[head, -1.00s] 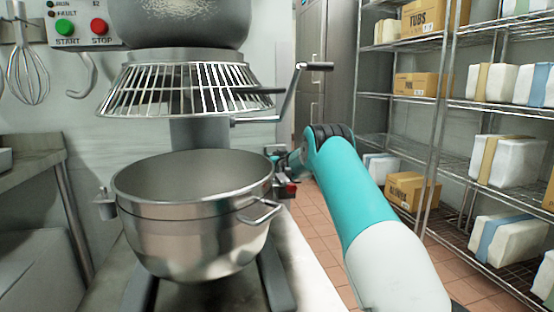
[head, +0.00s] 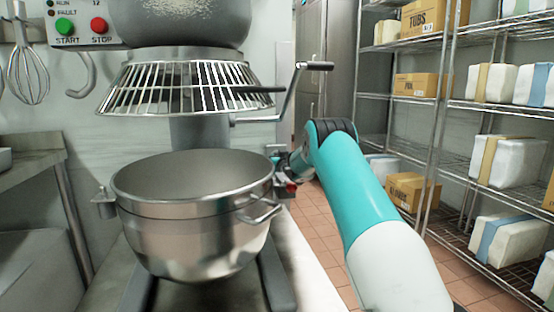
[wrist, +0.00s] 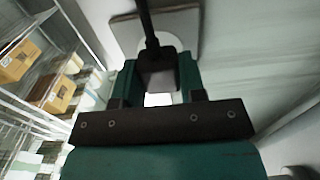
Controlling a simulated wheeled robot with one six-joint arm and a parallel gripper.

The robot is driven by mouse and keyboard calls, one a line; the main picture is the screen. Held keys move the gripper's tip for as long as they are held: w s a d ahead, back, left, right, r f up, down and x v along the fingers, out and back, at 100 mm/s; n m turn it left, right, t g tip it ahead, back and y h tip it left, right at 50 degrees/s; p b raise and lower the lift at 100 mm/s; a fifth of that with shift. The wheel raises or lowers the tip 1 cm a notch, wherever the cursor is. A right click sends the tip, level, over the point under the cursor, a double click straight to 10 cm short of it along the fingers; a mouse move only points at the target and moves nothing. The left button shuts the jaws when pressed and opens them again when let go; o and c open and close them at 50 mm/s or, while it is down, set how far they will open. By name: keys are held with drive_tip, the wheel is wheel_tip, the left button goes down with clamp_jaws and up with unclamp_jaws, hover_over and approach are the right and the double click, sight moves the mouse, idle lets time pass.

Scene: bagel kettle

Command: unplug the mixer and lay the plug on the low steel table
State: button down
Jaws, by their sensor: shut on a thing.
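The mixer shows in the head view with its wire guard (head: 190,88) above a steel bowl (head: 190,235). In the wrist view my gripper (wrist: 158,80) is shut on a black plug (wrist: 157,68), between its teal fingers. A black cord runs up from the plug. Behind it is a grey plate (wrist: 183,28) with a pale round face. I cannot tell whether the plug is seated in the plate or clear of it. In the head view my gripper is by the bowl's right rim, small and mostly hidden. A steel table (head: 35,160) stands at the left.
Wire shelves (head: 450,105) with boxes and wrapped packs fill the right side. The bowl's handle (head: 262,212) and a crank (head: 290,95) stick out near my arm. Tiled floor (head: 320,235) is open between the mixer and shelves.

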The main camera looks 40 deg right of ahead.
drive_tip(key=shift+b+v, duration=0.6)
drive_tip(key=shift+v, duration=1.75)
